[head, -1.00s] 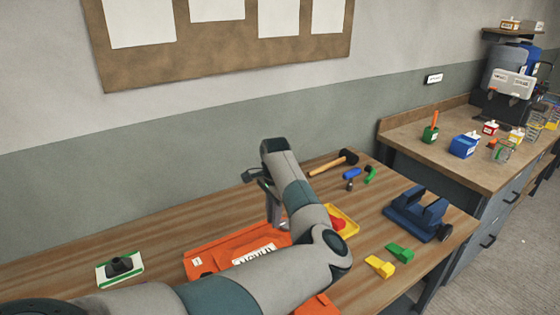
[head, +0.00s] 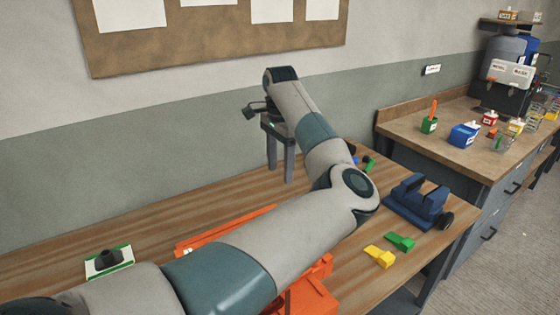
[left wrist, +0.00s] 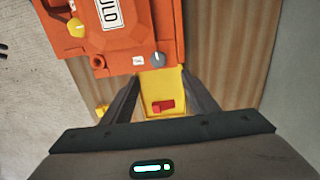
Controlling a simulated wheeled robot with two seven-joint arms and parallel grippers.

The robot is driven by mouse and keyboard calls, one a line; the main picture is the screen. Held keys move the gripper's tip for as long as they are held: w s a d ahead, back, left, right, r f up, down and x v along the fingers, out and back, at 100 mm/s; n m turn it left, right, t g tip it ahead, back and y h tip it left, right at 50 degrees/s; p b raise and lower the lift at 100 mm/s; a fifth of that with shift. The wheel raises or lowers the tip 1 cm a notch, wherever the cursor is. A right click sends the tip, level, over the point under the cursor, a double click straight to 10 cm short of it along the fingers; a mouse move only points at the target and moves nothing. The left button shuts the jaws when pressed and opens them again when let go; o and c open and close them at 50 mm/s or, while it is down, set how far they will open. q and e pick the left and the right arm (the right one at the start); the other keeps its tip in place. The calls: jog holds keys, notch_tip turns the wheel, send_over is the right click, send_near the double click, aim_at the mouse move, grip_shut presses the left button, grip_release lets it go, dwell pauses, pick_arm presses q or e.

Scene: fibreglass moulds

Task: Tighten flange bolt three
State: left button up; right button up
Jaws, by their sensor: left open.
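The orange mould (head: 310,290) lies on the bench, mostly hidden behind my left arm in the head view. In the left wrist view the mould (left wrist: 120,25) fills the top, with a white lettered label. A yellow round knob (left wrist: 76,28) and a grey round knob (left wrist: 158,59) sit near its edges; I cannot tell which bolt is number three. My left gripper (head: 280,172) is open and empty, pointing down above the bench. In the wrist view a yellow tray (left wrist: 177,82) with a red piece (left wrist: 162,106) shows between its fingers. My right gripper is not in view.
A blue vise-like fixture (head: 418,203) stands at the bench's right end. Green (head: 399,242) and yellow (head: 379,257) blocks lie before it. A dark knobbed piece on a green-edged card (head: 109,260) lies at left. A side counter (head: 400,128) holds small containers.

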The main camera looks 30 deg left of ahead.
pick_arm(q)
jog(key=shift+s+d+r, duration=0.1)
jog(key=shift+d+r, duration=0.15)
jog(key=shift+r, duration=0.8)
jog(key=shift+s+d+r, duration=0.1)
jog(key=shift+d+r, duration=0.1)
jog(key=shift+r, duration=0.8)
